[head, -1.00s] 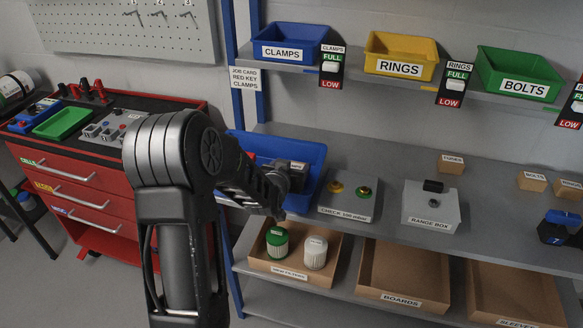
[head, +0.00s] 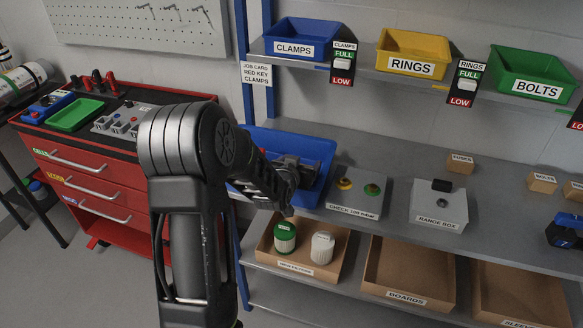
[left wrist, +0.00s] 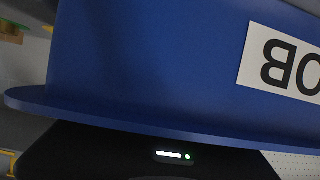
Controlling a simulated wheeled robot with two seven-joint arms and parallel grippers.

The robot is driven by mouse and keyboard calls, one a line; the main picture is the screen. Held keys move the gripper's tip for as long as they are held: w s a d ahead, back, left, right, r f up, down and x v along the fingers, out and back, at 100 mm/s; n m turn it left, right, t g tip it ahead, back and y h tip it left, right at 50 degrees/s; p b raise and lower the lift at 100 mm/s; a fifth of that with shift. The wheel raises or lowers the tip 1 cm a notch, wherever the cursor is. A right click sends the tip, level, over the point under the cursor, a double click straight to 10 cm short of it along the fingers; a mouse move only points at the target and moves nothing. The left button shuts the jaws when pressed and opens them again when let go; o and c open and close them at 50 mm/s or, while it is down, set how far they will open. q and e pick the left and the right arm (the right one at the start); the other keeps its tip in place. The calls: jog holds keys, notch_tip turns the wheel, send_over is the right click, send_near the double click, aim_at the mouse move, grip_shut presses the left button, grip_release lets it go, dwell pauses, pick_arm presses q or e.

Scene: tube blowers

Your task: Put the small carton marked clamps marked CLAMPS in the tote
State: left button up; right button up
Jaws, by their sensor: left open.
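The blue tote (head: 318,150) stands on the middle shelf, partly hidden behind my left arm. In the left wrist view its blue wall (left wrist: 150,65) fills most of the picture, with part of a white label reading "OB" upside down. My left gripper (head: 300,166) is open at the tote; the arm hides much of it and I cannot make out its fingertips. I cannot pick out a carton legibly marked CLAMPS. Small brown cartons stand on the middle shelf: one marked FUSES (head: 461,163), one with a tiny label (head: 542,183), and one cut off at the right edge (head: 574,191).
A grey check box (head: 357,190) and a range box (head: 438,206) stand right of the tote. A blue CLAMPS bin (head: 304,32), yellow RINGS bin (head: 412,48) and green BOLTS bin (head: 530,70) are above. Open cardboard trays (head: 409,268) lie below. A red drawer cabinet (head: 85,165) stands left.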

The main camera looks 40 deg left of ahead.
pick_arm(q)
jog(key=v, duration=1.2)
jog(key=shift+r, duration=0.25)
